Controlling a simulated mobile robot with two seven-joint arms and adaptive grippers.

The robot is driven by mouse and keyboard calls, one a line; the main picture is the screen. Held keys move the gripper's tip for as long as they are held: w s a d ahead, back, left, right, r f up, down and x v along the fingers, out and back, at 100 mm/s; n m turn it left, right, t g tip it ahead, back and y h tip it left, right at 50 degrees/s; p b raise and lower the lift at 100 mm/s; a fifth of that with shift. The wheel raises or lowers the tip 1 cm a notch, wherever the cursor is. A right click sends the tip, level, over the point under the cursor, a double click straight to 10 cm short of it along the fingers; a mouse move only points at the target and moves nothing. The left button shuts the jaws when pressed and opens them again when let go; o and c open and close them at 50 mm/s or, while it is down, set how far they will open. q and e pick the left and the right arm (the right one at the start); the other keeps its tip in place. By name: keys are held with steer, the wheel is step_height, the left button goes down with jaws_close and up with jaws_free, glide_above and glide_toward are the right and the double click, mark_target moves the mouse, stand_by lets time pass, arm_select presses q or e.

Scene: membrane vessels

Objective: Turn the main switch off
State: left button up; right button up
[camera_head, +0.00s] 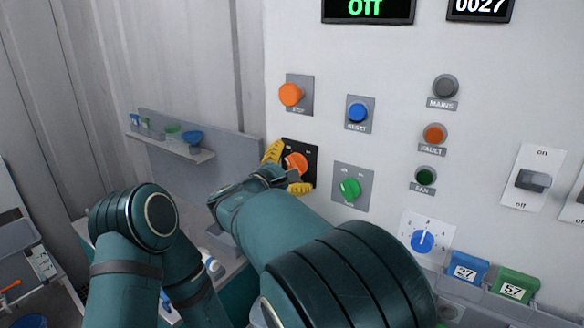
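The main switch appears to be the orange rotary knob (296,163) on a black plate, left of centre on the white panel. My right gripper (286,170) is in front of it, with one yellow fingertip at the knob's upper left and the other below it. The fingers are spread wider than the knob, and I cannot tell whether either touches it. The gripper partly covers the plate, and the knob's exact setting is hard to read. My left arm (140,225) shows at the left, but its gripper is not visible.
An orange STOP button (291,95), blue RESET button (357,112) and green knob (350,188) surround the switch. The MAINS lamp (445,86) is grey. A toggle switch (533,181) is at right; a small shelf (175,146) is at left.

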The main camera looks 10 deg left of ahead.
mark_target(300, 122)
steer(key=shift+r, duration=0.1)
step_height(300, 122, up, 10)
steer(key=shift+f, duration=0.1)
stand_by(0.6)
